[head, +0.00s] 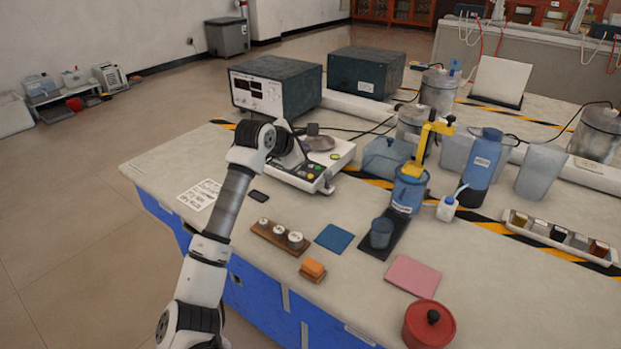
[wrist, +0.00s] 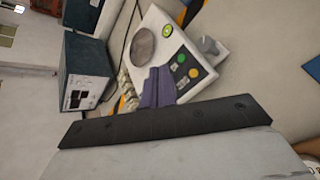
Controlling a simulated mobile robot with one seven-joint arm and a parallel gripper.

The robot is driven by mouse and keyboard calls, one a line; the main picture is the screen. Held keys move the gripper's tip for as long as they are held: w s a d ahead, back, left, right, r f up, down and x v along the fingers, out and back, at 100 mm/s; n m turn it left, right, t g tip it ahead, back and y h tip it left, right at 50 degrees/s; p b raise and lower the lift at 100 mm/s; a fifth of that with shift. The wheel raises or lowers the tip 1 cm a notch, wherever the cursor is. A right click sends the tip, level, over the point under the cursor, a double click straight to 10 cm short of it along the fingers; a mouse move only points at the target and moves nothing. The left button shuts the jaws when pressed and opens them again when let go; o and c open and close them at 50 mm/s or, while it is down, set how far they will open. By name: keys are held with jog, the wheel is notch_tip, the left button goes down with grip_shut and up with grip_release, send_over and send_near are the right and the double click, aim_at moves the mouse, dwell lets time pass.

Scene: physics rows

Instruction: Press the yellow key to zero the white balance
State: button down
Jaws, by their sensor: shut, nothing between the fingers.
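The white balance (head: 341,156) stands on the bench, with a round grey pan (head: 320,143) at its back. In the wrist view the balance (wrist: 187,45) has coloured keys along its front. The yellow key (wrist: 194,73) shows beside a green key (wrist: 181,58). My gripper (head: 299,165) is at the left front of the balance and covers part of it in the head view. In the wrist view its dark fingers (wrist: 158,76) are together and empty, low by the keys' left side. I cannot tell whether they touch the balance.
A power supply box (head: 277,86) stands behind the balance. A dark phone-like object (head: 259,196) and a paper sheet (head: 200,195) lie to the left. A wooden block with weights (head: 281,238) and a blue mat (head: 334,238) lie in front. Bare bench lies between.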

jog(key=f+b, duration=0.1)
jog(key=f, duration=0.1)
jog(key=f+b, duration=0.1)
jog(key=f, duration=0.1)
jog(key=w+f+b, duration=0.1)
jog(key=f, duration=0.2)
jog(key=shift+w+d, duration=0.1)
jog(key=shift+d, duration=0.25)
dwell(1.5)
jog(key=shift+d+f+b, duration=0.1)
jog(key=shift+f+b, duration=0.25)
jog(key=shift+b, duration=0.25)
jog(key=shift+w+f+b, duration=0.1)
jog(key=shift+f+b, duration=0.2)
jog(key=shift+f, duration=0.05)
jog(key=shift+r, duration=0.15)
dwell(0.4)
jog(key=shift+r+p, duration=0.3)
jog(key=shift+r, duration=0.35)
jog(key=r, duration=0.1)
jog(key=r+p, duration=0.1)
jog(key=r, duration=0.1)
jog(key=s+r+p, duration=0.1)
jog(key=r, duration=0.1)
jog(key=shift+a, duration=0.35)
